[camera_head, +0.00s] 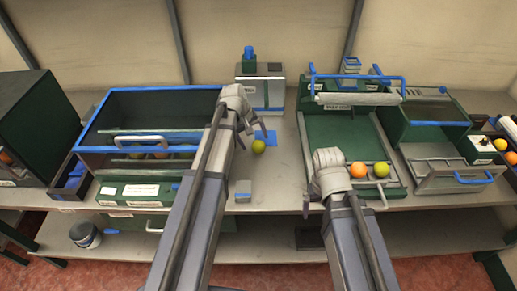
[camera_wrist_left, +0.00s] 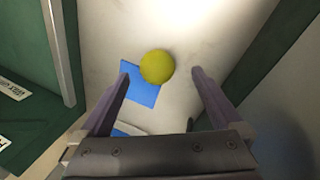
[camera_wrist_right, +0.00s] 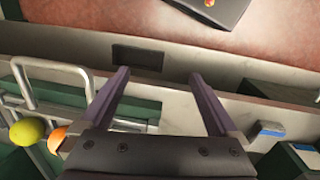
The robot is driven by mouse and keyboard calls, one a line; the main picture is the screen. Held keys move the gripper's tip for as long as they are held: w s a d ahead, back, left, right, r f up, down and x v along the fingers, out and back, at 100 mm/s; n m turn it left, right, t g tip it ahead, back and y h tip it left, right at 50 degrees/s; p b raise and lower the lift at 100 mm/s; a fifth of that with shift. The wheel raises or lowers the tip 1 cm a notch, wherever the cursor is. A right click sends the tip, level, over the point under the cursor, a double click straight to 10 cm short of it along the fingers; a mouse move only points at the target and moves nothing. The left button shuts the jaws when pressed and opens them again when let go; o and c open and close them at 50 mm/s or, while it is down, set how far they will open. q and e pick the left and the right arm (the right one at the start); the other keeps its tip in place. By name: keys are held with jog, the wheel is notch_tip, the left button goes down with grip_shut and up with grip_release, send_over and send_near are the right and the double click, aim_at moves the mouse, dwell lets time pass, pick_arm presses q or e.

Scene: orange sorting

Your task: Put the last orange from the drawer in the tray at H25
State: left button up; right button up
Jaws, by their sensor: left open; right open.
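A yellow-green fruit (camera_head: 258,146) lies on the table beside a blue square (camera_head: 266,137). My left gripper (camera_head: 248,122) is open above it; in the left wrist view the fruit (camera_wrist_left: 157,67) shows between the fingertips, ungripped. The green tray (camera_head: 338,135) stands right of centre. An orange (camera_head: 358,170) and another yellow-green fruit (camera_head: 381,170) sit at its front. My right gripper (camera_wrist_right: 158,76) is open and empty near the tray's front left, pointing down past the table edge. An open drawer or bin (camera_head: 117,161) at left holds orange fruit, partly hidden behind its front. I cannot read an H25 label.
A white and green box (camera_head: 271,88) stands behind the loose fruit. A dark green cabinet (camera_head: 35,125) is far left. Another green bin (camera_head: 425,120) stands right of the tray. A lower shelf (camera_head: 270,247) runs below.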

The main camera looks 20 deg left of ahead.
aim_at(257, 143)
pick_arm(q)
jog(key=b+x, duration=0.2)
jog(key=x, duration=0.1)
jog(key=b+x, duration=0.1)
jog(key=shift+w+d+f+b, duration=0.1)
jog(key=shift+w+f+b, duration=0.25)
jog(key=shift+b, duration=0.05)
jog(key=shift+r, duration=0.1)
grip_shut()
dwell(0.4)
jog(key=shift+r, duration=0.15)
notch_tip(257, 143, up, 10)
jog(key=p, duration=1)
